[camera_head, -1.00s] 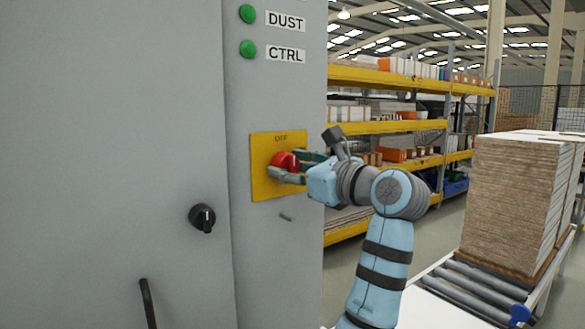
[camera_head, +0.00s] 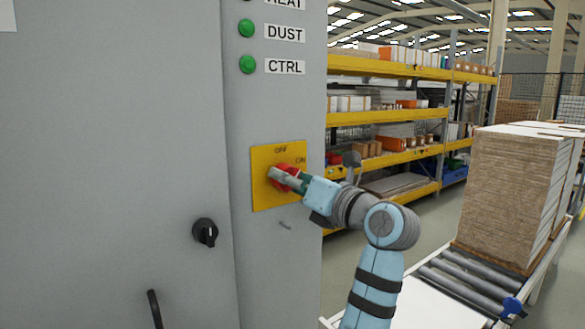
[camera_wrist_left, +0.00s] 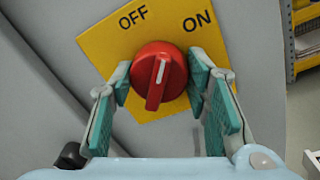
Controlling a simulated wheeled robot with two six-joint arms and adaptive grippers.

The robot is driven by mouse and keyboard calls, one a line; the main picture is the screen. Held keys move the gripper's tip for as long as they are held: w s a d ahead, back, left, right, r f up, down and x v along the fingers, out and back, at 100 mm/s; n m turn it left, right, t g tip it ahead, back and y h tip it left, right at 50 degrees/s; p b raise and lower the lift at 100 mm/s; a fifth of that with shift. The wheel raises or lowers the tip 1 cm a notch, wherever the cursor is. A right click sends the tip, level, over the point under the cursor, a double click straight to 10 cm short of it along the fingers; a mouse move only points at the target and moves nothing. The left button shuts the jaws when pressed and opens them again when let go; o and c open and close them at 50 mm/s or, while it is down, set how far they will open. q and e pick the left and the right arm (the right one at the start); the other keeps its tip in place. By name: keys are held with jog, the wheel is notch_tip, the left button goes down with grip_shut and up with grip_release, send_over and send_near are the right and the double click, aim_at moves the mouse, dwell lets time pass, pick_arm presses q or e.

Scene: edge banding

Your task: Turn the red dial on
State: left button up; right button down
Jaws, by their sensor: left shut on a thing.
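The red dial (camera_head: 288,168) sits on a yellow plate (camera_head: 263,197) on the grey cabinet's right face. In the left wrist view the dial (camera_wrist_left: 146,75) has a raised grip with a white mark. The mark points up, between the OFF and ON labels on the plate (camera_wrist_left: 104,47). My left gripper (camera_head: 281,178) is at the dial in the head view. In the left wrist view its teal-padded fingers (camera_wrist_left: 160,72) stand on either side of the dial, shut on it. My right gripper is in neither view.
The grey cabinet (camera_head: 120,150) also carries a black knob (camera_head: 205,232), a black handle (camera_head: 154,309) and green lamps, including one by CTRL (camera_head: 247,64). Yellow shelving (camera_head: 385,118) stands behind. A board stack (camera_head: 505,190) rests on a roller conveyor (camera_head: 460,295) at the right.

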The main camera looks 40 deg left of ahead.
pick_arm(q)
jog(key=m+p, duration=0.6)
jog(key=p, duration=0.1)
jog(key=m+t+p, duration=0.1)
jog(key=m+p, duration=0.2)
jog(key=p, duration=0.1)
jog(key=shift+r, duration=0.3)
jog(key=shift+f+m+p, duration=0.25)
jog(key=shift+m+p, duration=0.65)
jog(key=shift+p, duration=0.3)
jog(key=o, duration=1.2)
jog(key=shift+a+f, duration=0.1)
